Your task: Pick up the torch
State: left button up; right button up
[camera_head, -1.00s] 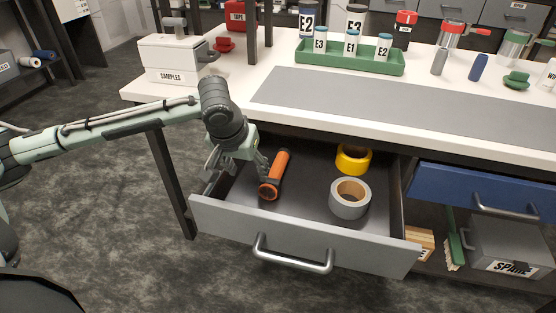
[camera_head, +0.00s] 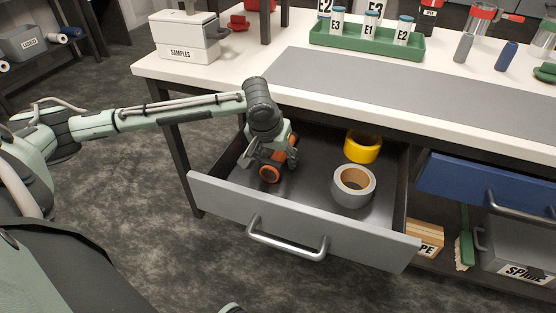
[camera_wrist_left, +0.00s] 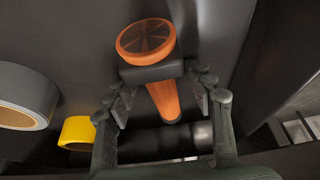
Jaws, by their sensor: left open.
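The orange torch with a black collar lies in the open grey drawer (camera_head: 290,215); its lens end (camera_head: 269,174) shows in the head view. My left gripper (camera_head: 268,160) is down in the drawer over the torch and hides much of its body. In the left wrist view the torch (camera_wrist_left: 160,98) lies between the two open fingers of my left gripper (camera_wrist_left: 160,105), its lens end pointing away from the palm. I cannot tell whether either finger touches it. My right gripper is not in view.
A grey tape roll (camera_head: 353,187) and a yellow tape roll (camera_head: 363,147) lie in the drawer, right of the torch. The white bench top (camera_head: 240,70) overhangs the drawer's back. A blue drawer (camera_head: 480,185) is at right.

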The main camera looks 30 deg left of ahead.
pick_arm(q)
grip_shut()
dwell(0.3)
